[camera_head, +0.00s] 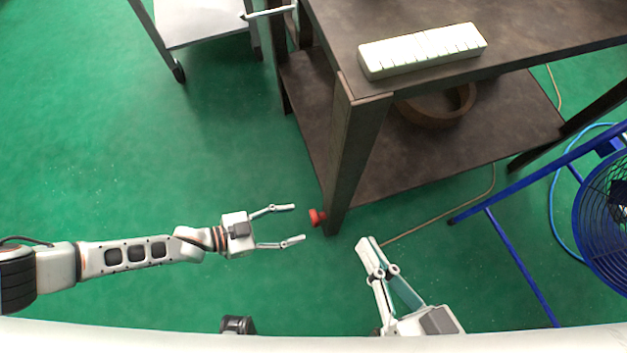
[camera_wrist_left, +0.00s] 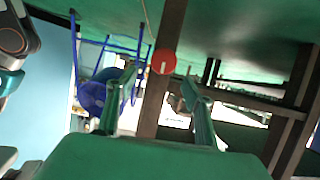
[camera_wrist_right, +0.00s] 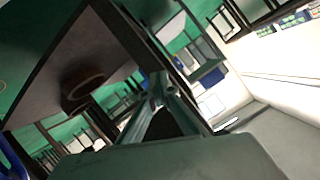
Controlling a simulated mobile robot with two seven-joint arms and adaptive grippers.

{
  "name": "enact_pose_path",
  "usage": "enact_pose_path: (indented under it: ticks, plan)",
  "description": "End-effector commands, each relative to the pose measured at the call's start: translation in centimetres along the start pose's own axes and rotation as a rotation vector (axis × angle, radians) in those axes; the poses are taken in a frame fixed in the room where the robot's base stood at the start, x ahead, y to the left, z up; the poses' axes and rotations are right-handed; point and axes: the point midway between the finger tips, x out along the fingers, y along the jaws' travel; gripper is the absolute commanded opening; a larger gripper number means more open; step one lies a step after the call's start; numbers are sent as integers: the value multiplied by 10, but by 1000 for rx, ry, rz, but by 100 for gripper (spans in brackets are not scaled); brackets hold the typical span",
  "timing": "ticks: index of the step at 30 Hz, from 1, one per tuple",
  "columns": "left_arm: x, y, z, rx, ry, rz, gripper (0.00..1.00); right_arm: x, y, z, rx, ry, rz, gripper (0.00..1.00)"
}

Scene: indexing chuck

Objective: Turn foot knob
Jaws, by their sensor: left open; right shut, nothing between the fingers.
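The foot knob (camera_head: 317,217) is small and red. It sits low on the near leg (camera_head: 352,150) of the dark workbench, on the leg's left side. My left gripper (camera_head: 298,223) is open and points at the knob from the left, with a small gap between fingertips and knob. In the left wrist view the knob (camera_wrist_left: 164,61) shows as a red disc between and beyond the two fingers (camera_wrist_left: 165,85). My right gripper (camera_head: 366,241) is shut and empty, to the right of the leg's foot. The right wrist view shows its fingers together (camera_wrist_right: 160,90) but no knob.
A white slotted block (camera_head: 422,50) lies on the bench top. A brown ring (camera_head: 437,108) rests on the lower shelf. A blue fan (camera_head: 605,210) and its stand are at right. A cart (camera_head: 200,22) stands at upper left. Green floor is clear at left.

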Motion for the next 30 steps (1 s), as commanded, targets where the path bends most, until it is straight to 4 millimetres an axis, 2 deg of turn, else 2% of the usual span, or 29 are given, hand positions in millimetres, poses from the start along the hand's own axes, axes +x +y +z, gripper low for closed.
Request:
enact_pose_path:
  ticks: [1, 7, 15, 21, 30]
  plan:
    - [2, 3, 10, 12, -6, 9, 52, 0, 4, 10, 8, -17, 7, 0]
    - [14, -1, 10, 45, -6, 14, 52, 0, 2, 14, 46, -18, 7, 0]
    - [55, 1, 12, 40, -7, 14, 52, 2, -7, 21, 188, 0, 2, 0]
    - [76, 0, 11, 41, -8, 13, 52, 3, -12, 21, 266, 17, -1, 0]
    - [80, -2, 8, 45, -7, 11, 52, 4, -14, 19, 290, 27, -4, 0]
